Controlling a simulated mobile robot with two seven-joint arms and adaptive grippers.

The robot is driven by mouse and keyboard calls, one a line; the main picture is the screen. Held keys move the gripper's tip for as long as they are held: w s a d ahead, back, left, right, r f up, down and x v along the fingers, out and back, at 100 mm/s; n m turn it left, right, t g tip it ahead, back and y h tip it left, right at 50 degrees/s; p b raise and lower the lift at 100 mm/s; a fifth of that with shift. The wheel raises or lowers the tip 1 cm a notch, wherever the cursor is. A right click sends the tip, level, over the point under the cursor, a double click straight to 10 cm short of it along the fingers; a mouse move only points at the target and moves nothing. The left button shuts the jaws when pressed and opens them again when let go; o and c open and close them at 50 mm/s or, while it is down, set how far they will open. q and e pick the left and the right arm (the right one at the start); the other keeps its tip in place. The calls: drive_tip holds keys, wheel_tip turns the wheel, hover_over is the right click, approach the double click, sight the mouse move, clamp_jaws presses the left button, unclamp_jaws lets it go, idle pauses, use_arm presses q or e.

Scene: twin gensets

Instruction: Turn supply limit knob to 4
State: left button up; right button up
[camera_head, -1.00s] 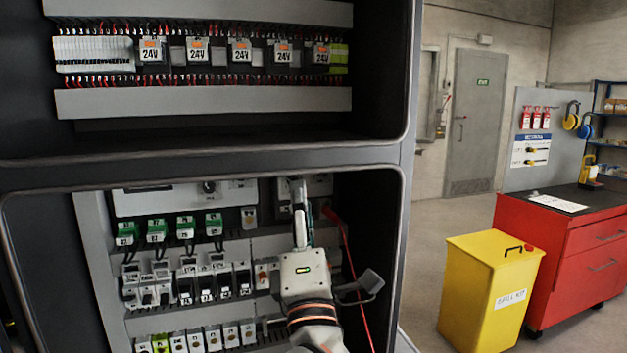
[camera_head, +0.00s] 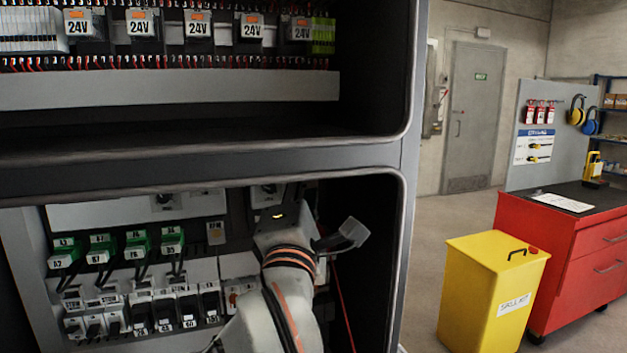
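One knob (camera_head: 268,189) is just above my gripper, and the other knob (camera_head: 164,200) is farther left. Their labels and pointer positions are too small to read, so I cannot tell which is the supply limit knob. My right gripper is not in view.
Green-topped modules (camera_head: 172,238) and rows of breakers (camera_head: 165,308) fill the bay left of my arm. The cabinet's crossbar (camera_head: 200,165) passes above the gripper, and its right frame is close by. A yellow bin (camera_head: 490,290) and red workbench (camera_head: 580,245) stand to the right.

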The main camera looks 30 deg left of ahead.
use_arm(q)
drive_tip(key=shift+w+a+r, duration=0.2)
drive_tip(key=shift+w+a, duration=0.05)
drive_tip(key=shift+w, duration=0.1)
drive_tip(key=c, duration=0.3)
clamp_jaws()
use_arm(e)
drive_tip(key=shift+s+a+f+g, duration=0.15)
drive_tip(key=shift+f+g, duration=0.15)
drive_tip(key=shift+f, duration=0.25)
use_arm(q)
drive_tip(key=shift+f+n, duration=0.1)
drive_tip(key=shift+n, duration=0.2)
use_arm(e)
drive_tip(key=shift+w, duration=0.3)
